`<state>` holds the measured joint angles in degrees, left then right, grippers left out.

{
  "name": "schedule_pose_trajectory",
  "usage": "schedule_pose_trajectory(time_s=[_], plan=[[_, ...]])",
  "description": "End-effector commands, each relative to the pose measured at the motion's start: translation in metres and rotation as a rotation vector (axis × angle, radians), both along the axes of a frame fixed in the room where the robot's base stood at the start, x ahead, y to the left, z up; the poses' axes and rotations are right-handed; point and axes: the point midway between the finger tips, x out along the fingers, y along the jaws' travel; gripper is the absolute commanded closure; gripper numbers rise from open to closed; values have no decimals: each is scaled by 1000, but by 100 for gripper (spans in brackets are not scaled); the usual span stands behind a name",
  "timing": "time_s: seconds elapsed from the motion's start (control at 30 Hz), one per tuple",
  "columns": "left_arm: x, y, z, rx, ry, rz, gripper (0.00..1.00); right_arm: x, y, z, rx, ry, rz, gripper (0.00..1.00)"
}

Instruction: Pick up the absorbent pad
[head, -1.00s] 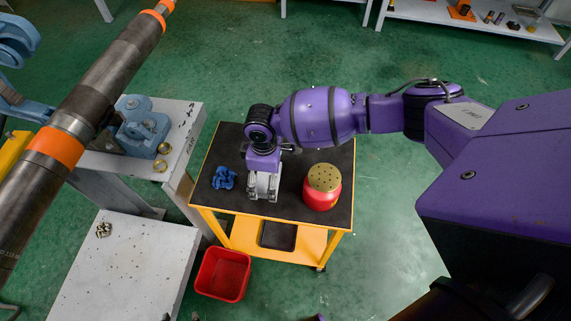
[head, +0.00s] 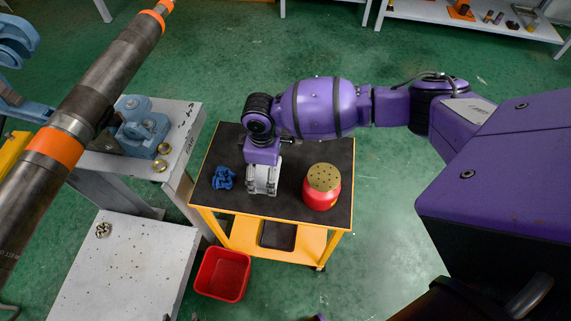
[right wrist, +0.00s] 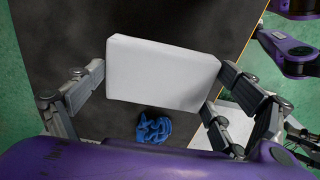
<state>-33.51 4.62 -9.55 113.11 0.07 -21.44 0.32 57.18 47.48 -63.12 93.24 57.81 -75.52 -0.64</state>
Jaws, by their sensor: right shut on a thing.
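The absorbent pad (right wrist: 162,74) is a white rectangular block in the right wrist view, gripped between the two fingers of my right gripper (right wrist: 163,82). It appears close to the camera with the dark trolley top behind it; whether it is clear of that top is hard to tell. In the head view my right gripper (head: 263,188) points down over the middle of the trolley top, between a blue rag and a red container. There the pad is mostly hidden by the gripper. My left gripper cannot be made out.
The yellow trolley (head: 330,225) has a dark top. On it lie the crumpled blue rag (head: 223,178), left of the gripper, and the red container (head: 322,190) with a perforated lid, right of it. A red bin (head: 222,275) stands in front. A long pipe (head: 75,120) crosses the left.

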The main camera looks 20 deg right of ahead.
Motion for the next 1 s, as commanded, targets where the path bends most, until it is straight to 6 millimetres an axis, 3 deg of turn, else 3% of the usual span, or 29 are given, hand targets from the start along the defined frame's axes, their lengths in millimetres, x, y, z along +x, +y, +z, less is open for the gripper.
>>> schedule_pose_trajectory(time_s=[0.1,0.27,0.4,0.6,1.0], plan=[[7,-1,10,-2,-15,-2,60,-20,2,33,1,-9,5,32],[11,-5,18,-8,-23,-8,60,-54,4,70,1,-9,5,32],[7,-6,16,-11,-13,-11,60,-91,7,81,2,-4,4,32],[1,-4,16,-7,-3,-12,60,-125,8,94,1,-2,1,32],[4,-5,18,-9,-8,-12,60,-140,9,99,0,0,-1,32]])
